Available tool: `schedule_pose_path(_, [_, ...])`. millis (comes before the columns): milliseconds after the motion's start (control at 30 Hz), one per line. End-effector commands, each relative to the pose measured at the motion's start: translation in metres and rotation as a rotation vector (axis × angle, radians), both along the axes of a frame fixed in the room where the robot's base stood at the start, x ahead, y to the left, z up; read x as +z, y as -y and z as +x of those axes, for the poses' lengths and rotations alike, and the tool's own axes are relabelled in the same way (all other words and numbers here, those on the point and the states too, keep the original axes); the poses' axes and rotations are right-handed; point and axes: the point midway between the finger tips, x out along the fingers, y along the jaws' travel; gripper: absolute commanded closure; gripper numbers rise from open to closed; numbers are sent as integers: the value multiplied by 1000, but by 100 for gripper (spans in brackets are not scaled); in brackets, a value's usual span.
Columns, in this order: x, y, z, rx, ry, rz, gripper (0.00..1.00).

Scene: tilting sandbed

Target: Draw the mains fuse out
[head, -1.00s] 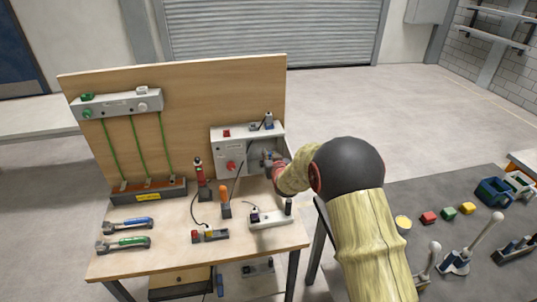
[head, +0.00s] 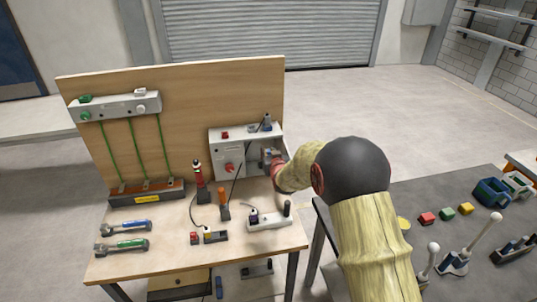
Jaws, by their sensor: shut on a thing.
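A grey mains box (head: 233,146) stands against the wooden backboard, with a red rotary knob (head: 230,167) on its front and a red button on top. My gripper (head: 270,156) is at the recess on the right of this box, at the end of my arm. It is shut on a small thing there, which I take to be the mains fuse. The fuse is too small and too hidden by the gripper and wrist to make out. I cannot tell whether it sits in its holder or is out of it.
A black cable crosses the box front. On the bench (head: 175,250) stand a red-and-black tool (head: 200,180), an orange-handled screwdriver (head: 224,200), a grey holder (head: 270,221) and two wrenches (head: 123,245). A dark table (head: 460,235) with coloured blocks lies to the right.

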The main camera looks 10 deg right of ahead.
Motion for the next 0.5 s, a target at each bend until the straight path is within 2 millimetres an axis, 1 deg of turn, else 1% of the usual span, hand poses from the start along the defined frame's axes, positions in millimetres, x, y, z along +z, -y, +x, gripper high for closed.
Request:
schedule_pose_path(100, [7,0,0,0,3,0,100])
schedule_pose_path(200, [10,0,0,0,2,0,100])
schedule_pose_path(500, [11,0,0,0,1,0,100])
